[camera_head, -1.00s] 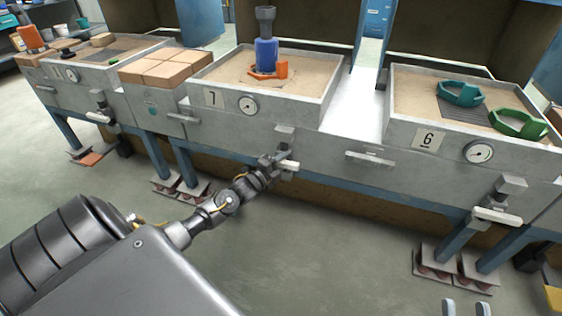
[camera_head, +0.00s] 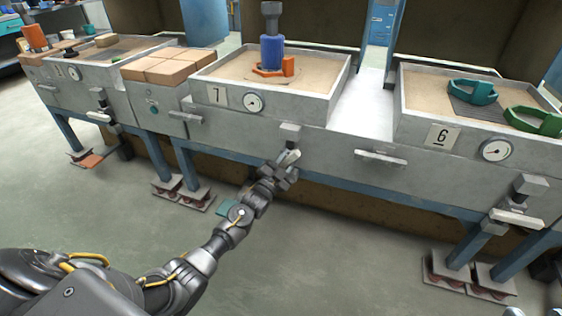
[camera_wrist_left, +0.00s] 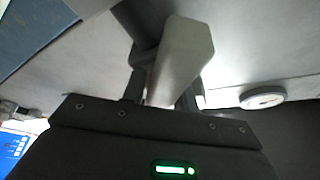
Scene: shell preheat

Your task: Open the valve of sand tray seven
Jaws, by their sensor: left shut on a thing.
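Sand tray seven (camera_head: 300,104) is a grey metal box of sand with a "7" plate (camera_head: 217,96) and a round gauge (camera_head: 253,102) on its front. Its valve, below the front wall, has a pale bar handle (camera_head: 289,157), tilted with its right end up. My left gripper (camera_head: 282,170) is at this valve, shut on the handle. In the left wrist view the pale handle (camera_wrist_left: 183,55) lies between the fingers of the left gripper (camera_wrist_left: 163,92). My right gripper is not in view.
A blue and orange tool (camera_head: 271,52) stands in tray seven's sand. Tray six (camera_head: 405,115), with green rings in it, is at the right, with its own valve handle (camera_head: 515,218). Bricks (camera_head: 170,66) lie left of tray seven. Open floor (camera_head: 340,260) lies in front.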

